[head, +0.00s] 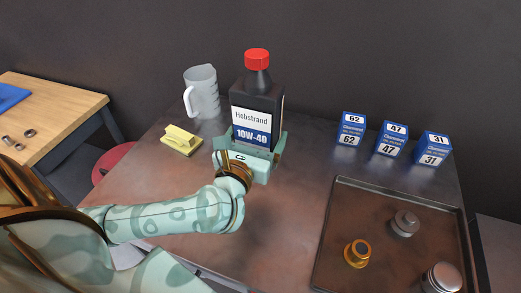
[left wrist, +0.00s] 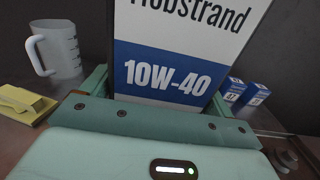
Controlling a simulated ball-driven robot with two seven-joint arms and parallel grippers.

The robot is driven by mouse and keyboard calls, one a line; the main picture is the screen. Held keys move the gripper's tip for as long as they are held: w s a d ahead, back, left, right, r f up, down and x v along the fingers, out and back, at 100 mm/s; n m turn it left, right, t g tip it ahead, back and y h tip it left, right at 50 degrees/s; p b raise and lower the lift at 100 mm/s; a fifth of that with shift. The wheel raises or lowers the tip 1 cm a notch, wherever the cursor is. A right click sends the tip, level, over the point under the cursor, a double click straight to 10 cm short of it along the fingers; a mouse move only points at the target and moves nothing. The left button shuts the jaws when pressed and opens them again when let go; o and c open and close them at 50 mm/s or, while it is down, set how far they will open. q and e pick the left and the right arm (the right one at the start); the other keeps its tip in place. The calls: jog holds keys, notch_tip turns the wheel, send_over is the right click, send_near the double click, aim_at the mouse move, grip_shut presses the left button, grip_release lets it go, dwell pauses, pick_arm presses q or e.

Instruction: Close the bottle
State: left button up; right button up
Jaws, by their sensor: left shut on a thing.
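A black oil bottle (head: 272,92) with a white and blue "Hobstrand 10W-40" label stands upright on the dark metal bench. A red cap (head: 257,59) sits on top of its neck; I cannot tell how tight it is. My left gripper (head: 252,146) is shut on the lower part of the bottle, one finger on each side. In the left wrist view the bottle's label (left wrist: 170,75) fills the space between the fingers, and the cap is out of frame. My right gripper does not show in either view.
A clear measuring jug (head: 202,92) and a yellow brush-like block (head: 181,141) stand left of the bottle. Several small blue boxes (head: 391,139) stand at the back right. A dark tray (head: 340,215) at the right holds a gold part (head: 357,254) and silver parts (head: 404,224).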

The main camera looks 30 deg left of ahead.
pick_arm(q)
jog(key=shift+r, duration=0.1)
jog(key=w+a+f+b, duration=0.5)
jog(key=w+f, duration=0.4)
jog(key=w, duration=0.2)
jog(key=shift+w+a, duration=0.2)
jog(key=shift+a, duration=0.7)
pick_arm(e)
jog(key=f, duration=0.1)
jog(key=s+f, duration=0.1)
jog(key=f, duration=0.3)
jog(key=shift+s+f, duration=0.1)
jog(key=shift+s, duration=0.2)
pick_arm(q)
jog(key=shift+w+a+f+b, duration=0.15)
jog(key=shift+w+f+b, duration=0.05)
jog(key=shift+f+b, duration=0.2)
notch_tip(320, 180, down, 3)
jog(key=shift+w+f+b, duration=0.15)
jog(key=shift+f+b, duration=0.05)
jog(key=shift+b, duration=0.65)
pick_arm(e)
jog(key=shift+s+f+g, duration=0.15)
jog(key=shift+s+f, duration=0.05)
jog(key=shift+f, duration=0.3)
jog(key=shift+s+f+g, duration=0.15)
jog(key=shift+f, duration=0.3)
pick_arm(q)
jog(key=shift+r, duration=0.1)
